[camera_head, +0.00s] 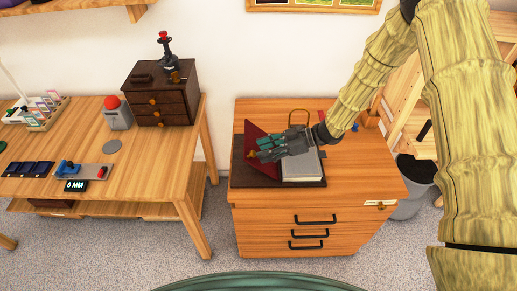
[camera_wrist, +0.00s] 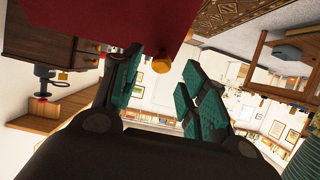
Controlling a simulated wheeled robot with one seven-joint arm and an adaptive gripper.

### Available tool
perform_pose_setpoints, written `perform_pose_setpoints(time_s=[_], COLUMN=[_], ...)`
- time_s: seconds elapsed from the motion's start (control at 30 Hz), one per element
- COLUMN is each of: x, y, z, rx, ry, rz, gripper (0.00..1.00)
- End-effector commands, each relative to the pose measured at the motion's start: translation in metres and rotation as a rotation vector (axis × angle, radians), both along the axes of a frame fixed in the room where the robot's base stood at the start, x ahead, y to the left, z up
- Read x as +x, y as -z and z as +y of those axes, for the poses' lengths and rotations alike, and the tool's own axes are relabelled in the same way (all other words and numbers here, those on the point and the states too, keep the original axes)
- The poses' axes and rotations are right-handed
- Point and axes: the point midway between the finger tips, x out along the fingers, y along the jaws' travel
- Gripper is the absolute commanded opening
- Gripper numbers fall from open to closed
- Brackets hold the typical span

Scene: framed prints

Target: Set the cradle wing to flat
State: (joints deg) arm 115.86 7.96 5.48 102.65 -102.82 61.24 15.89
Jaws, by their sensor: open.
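A dark brown cradle (camera_head: 238,180) lies on top of a wooden drawer cabinet in the head view. Its red wing (camera_head: 262,138) stands raised at a slant on the left side. A pale grey book or pad (camera_head: 301,168) lies on the right side. My gripper (camera_head: 262,151) reaches in from the right, over the cradle, with its fingertips at the wing. In the wrist view the red wing (camera_wrist: 120,20) fills the top, with a brass knob (camera_wrist: 162,64) at its edge. The open fingers (camera_wrist: 163,72) show on either side of the knob; I cannot tell whether they touch it.
The drawer cabinet (camera_head: 310,220) has several black handles. A wooden table (camera_head: 150,165) at left holds a small dark chest (camera_head: 160,92) and a red-button box (camera_head: 117,113). A grey bin (camera_head: 412,185) stands at right.

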Motion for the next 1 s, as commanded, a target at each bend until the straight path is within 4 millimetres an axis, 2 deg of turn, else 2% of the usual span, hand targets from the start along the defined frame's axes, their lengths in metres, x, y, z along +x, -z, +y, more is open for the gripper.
perform_pose_setpoints(time_s=[0.2,0.6,0.63,0.87,1.0], x=[0.000,0.000,0.000,0.000,0.000], y=[0.008,0.011,0.011,0.011,0.011], z=[0.020,0.025,0.025,0.025,0.025], rx=[0.000,0.000,0.000,0.000,0.000], ry=[0.002,0.003,0.003,0.003,0.003], rz=[0.001,0.000,0.000,0.000,0.000], gripper=[0.43,0.43,0.41,0.00,0.00])
